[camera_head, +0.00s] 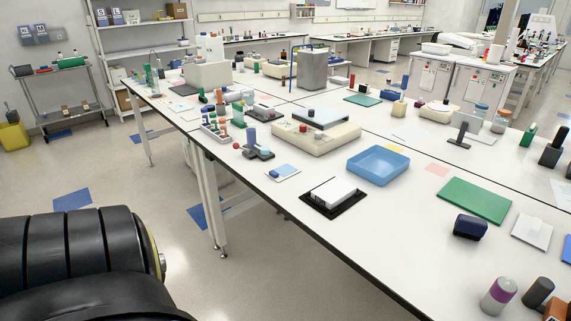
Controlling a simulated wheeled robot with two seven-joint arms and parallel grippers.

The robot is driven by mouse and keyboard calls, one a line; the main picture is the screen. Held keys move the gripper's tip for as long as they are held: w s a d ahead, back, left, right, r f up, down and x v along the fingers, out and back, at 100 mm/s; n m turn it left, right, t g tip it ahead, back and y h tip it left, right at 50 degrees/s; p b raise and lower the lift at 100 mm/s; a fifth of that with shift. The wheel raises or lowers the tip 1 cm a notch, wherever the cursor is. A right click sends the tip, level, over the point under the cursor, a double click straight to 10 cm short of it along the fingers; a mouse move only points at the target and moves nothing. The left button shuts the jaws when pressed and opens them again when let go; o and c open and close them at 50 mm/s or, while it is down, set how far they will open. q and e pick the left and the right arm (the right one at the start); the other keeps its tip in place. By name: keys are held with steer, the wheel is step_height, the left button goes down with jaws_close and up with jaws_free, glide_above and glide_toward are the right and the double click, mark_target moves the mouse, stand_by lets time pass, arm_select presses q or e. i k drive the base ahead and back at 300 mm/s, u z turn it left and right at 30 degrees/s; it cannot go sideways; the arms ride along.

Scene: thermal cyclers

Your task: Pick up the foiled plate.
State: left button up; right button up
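A white, flat-topped block (335,192) sits on a black mat (318,207) near the front edge of the white bench, in the middle of the camera_head view. It may be the foiled plate, but I cannot make out foil at this size. A thermal cycler-like beige device (316,139) with a dark-framed top stands behind it. Neither of my grippers is in view. A large black arm part of mine fills the lower left, away from the bench.
An empty blue tray (378,165) stands right of the block. A small white-and-blue pad (283,173) is to the left. Bench front is mostly clear.

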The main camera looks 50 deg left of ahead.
mark_target(331, 194)
steer(key=u, duration=0.35)
steer(key=k, duration=0.8)
steer(key=z, duration=0.2)
steer(key=i, duration=0.9)
steer(key=u, duration=0.75)
steer(key=i, duration=0.65)
steer(key=u, duration=0.7)
